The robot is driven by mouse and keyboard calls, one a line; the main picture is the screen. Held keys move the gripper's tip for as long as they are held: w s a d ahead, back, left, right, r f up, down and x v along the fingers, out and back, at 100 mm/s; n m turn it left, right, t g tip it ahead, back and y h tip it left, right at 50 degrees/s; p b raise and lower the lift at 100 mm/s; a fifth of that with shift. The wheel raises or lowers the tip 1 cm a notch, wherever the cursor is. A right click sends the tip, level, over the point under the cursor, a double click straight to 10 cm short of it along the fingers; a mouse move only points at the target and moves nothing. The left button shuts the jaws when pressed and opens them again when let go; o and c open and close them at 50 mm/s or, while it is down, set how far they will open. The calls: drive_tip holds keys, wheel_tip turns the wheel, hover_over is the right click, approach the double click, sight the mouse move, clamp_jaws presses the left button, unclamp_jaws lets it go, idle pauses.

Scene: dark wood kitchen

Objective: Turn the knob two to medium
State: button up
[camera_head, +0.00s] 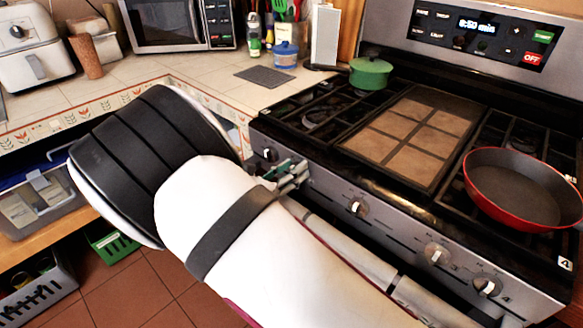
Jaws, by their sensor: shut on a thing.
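The stove's front panel carries a row of knobs with light handles. The leftmost knob (269,155) is in plain view just left of my gripper. My gripper (292,177) is at the front panel, shut on the second knob from the left, which I take as knob two (303,179). The fingers and my white and black arm hide most of that knob, so its angle cannot be read. To the right are a third knob (356,207), a fourth knob (437,254) and another knob (487,287) at the far right.
A red pan (525,190) sits on the right burners, and a green pot (370,74) at the back left. A flat griddle (412,135) lies between them. The oven handle (350,257) runs below the knobs. The counter (215,85) adjoins on the left.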

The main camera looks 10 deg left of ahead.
drive_tip(key=n+p, duration=0.1)
drive_tip(key=n, duration=0.2)
drive_tip(key=shift+w+a+n+p, duration=0.15)
drive_tip(key=shift+a+n+p, duration=0.15)
drive_tip(key=shift+n+p, duration=0.1)
drive_tip(key=shift+w+a+f+n+p, duration=0.15)
drive_tip(key=shift+f+n+p, duration=0.15)
drive_tip(key=shift+n, duration=1.65)
drive_tip(key=shift+a+f+n+p, duration=0.1)
drive_tip(key=shift+f+n+p, duration=0.15)
drive_tip(key=shift+n, duration=1.65)
drive_tip(key=shift+w+a+f+n+p, duration=0.15)
drive_tip(key=shift+f+n+p, duration=0.15)
drive_tip(key=shift+n, duration=1.65)
drive_tip(key=shift+s+f, duration=0.1)
drive_tip(key=o, duration=1.2)
drive_tip(key=shift+d, duration=0.1)
